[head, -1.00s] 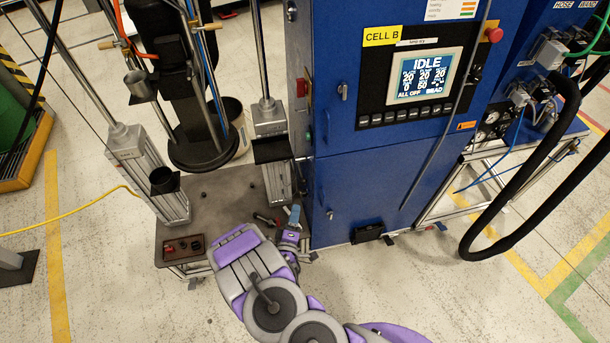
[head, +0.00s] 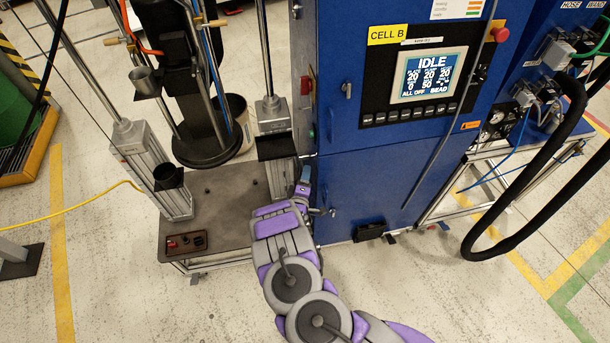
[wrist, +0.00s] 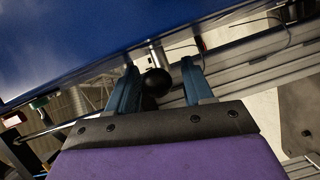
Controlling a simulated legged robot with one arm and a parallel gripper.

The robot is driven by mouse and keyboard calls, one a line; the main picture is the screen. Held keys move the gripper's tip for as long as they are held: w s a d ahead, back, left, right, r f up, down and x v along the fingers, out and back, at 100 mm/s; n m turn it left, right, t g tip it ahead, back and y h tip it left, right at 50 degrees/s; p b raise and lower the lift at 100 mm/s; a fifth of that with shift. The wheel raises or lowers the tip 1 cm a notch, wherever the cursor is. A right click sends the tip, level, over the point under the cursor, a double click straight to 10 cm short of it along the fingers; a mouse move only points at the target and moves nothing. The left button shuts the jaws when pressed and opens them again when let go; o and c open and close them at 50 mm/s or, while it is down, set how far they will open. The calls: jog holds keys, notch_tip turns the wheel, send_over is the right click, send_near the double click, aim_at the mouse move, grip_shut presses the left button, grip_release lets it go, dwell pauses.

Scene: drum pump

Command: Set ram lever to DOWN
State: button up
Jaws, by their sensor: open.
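The ram lever shows in the wrist view as a black ball knob (wrist: 155,83) on a short silver shaft beside the blue cabinet wall. My gripper (wrist: 160,72) is open, with one blue finger to each side of the knob. The knob sits between the fingers, and I cannot tell whether either finger touches it. In the head view my gripper (head: 304,178) is at the left side of the blue cabinet (head: 375,190), low and near its front edge. The lever is not distinguishable there.
The drum pump base plate (head: 228,203) lies left of my arm, with a small control box (head: 186,243) on its front corner. The ram cylinder (head: 281,172) stands close beside my gripper.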

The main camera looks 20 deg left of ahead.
jog(key=shift+w+f, duration=0.1)
jog(key=shift+w, duration=0.35)
jog(key=shift+c, duration=0.3)
grip_shut()
